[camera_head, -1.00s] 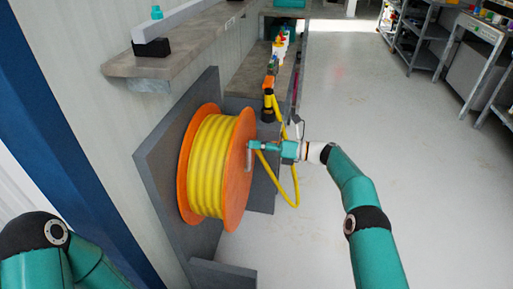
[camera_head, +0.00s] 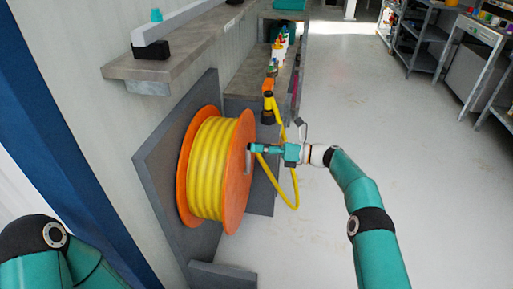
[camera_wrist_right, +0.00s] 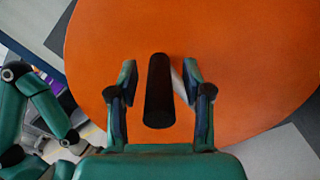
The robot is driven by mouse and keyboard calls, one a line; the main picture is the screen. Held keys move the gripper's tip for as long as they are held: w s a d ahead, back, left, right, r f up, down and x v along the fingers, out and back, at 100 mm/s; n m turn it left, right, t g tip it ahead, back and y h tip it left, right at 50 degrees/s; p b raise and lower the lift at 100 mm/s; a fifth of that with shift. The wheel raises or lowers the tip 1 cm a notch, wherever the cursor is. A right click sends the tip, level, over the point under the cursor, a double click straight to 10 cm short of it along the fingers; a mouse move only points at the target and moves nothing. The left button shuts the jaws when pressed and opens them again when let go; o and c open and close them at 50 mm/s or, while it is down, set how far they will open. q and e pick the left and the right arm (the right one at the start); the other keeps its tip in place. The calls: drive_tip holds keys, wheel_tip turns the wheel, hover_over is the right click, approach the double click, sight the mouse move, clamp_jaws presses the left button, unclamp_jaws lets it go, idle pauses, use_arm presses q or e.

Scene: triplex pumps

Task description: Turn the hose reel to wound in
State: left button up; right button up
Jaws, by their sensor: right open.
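The hose reel (camera_head: 207,168) has two orange discs with yellow hose wound between them. It stands on edge against a grey backing board, and its front disc (camera_wrist_right: 240,70) fills much of the right wrist view. A grey crank arm (camera_head: 248,163) sits on the front disc. My right gripper (camera_head: 254,148) is at the crank. In the right wrist view its fingers (camera_wrist_right: 158,77) are open on either side of the black crank handle (camera_wrist_right: 158,95), with gaps visible on both sides. My left gripper is not in view; only its arm shows at the lower left.
A yellow hose end (camera_head: 294,190) hangs in a loop beside the reel, near my right wrist. A grey shelf (camera_head: 185,50) juts from the wall above the reel. Open floor (camera_head: 400,150) lies to the right, with metal benches (camera_head: 480,40) farther back.

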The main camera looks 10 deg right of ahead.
drive_tip(key=v, duration=1.1)
